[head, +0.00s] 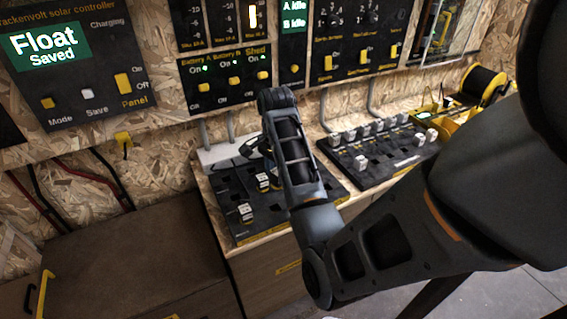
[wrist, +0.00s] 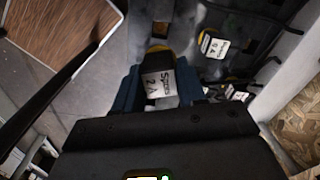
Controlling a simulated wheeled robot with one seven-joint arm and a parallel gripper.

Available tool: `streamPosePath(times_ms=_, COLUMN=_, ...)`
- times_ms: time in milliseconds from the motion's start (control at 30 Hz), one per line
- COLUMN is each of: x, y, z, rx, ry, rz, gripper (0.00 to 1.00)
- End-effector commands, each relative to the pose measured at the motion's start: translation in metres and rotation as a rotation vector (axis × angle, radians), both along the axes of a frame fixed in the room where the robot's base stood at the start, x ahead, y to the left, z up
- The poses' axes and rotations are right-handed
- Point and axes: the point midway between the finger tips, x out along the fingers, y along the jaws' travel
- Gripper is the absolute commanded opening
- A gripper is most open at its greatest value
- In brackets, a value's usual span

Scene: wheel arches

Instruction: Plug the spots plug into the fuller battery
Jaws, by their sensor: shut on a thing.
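The spots plug (wrist: 158,84) is a white-labelled block reading "Spots 2 A" with a yellow and black body, in the wrist view. My gripper (wrist: 157,95) is shut on it, with a blue finger at each side. Whether the plug is seated in a socket or free cannot be told. In the head view my forearm hides most of the gripper and the plug. The dark socket board (head: 227,189) lies under the gripper. The switches Battery A (head: 203,87) and Battery B (head: 234,81) are on the wall. No charge level for either battery is readable.
Other white-labelled plugs stand on the board, one at its front left (head: 245,212). One beside my gripper (wrist: 212,46) shows in the wrist view. A second board (head: 378,159) with several plugs lies to the right. A display (head: 293,20) reads "A Idle, B Idle".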

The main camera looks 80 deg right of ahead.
Motion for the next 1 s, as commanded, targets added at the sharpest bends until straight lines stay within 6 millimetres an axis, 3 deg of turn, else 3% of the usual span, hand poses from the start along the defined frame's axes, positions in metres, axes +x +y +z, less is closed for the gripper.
streamPosePath(times_ms=333, x=0.001, y=0.004, z=-0.01, rx=0.002, ry=0.001, rz=0.001, gripper=0.09)
streamPosePath(times_ms=733, x=0.001, y=0.004, z=-0.053, rx=0.001, ry=0.0, rz=0.0, gripper=0.09)
streamPosePath(times_ms=1000, x=0.001, y=0.004, z=-0.065, rx=0.001, ry=0.0, rz=0.001, gripper=0.09)
